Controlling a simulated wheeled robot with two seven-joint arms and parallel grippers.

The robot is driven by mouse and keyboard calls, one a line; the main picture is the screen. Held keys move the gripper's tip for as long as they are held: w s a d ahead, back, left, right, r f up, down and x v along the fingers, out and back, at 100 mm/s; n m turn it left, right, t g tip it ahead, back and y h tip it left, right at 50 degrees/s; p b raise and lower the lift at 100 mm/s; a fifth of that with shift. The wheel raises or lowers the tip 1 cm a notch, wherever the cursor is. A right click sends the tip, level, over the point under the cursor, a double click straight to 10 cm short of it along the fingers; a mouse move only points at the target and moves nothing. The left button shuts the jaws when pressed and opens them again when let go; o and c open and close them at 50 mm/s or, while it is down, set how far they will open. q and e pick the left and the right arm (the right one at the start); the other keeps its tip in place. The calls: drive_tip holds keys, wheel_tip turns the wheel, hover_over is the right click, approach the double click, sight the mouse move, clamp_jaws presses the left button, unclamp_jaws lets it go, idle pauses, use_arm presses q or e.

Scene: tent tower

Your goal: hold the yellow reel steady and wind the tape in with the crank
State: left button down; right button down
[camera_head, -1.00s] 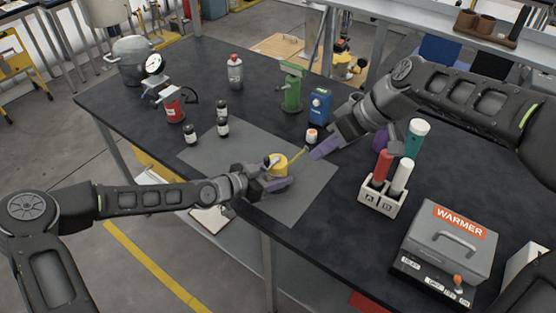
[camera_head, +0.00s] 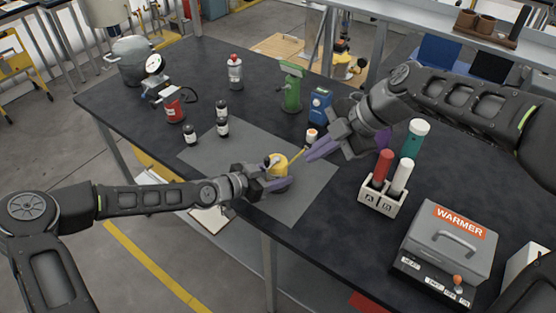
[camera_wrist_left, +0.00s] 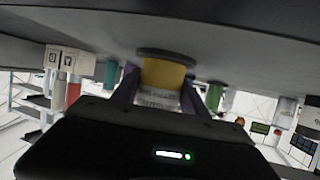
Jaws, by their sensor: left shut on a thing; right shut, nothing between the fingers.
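The yellow reel (camera_head: 277,164) stands upright on the grey mat. My left gripper (camera_head: 275,180) is shut around its sides; in the left wrist view the reel (camera_wrist_left: 161,75) sits between the two purple fingers. A thin yellow piece (camera_head: 297,154) sticks out from the reel toward the right; I cannot tell whether it is the crank or tape. My right gripper (camera_head: 310,152) is shut and empty, its purple fingertips close to the outer end of that piece. Whether they touch it is unclear.
A small orange-and-white jar (camera_head: 311,136) stands just behind the right fingertips, with a blue box (camera_head: 319,105) behind it. The rack with tubes (camera_head: 378,199) is to the right. The mat's front part (camera_head: 293,208) is clear.

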drive_tip(key=shift+a+f, duration=0.1)
drive_tip(key=w+a+f, duration=0.5)
drive_tip(key=a+f, duration=0.2)
drive_tip(key=a, duration=0.1)
drive_tip(key=shift+f, duration=0.4)
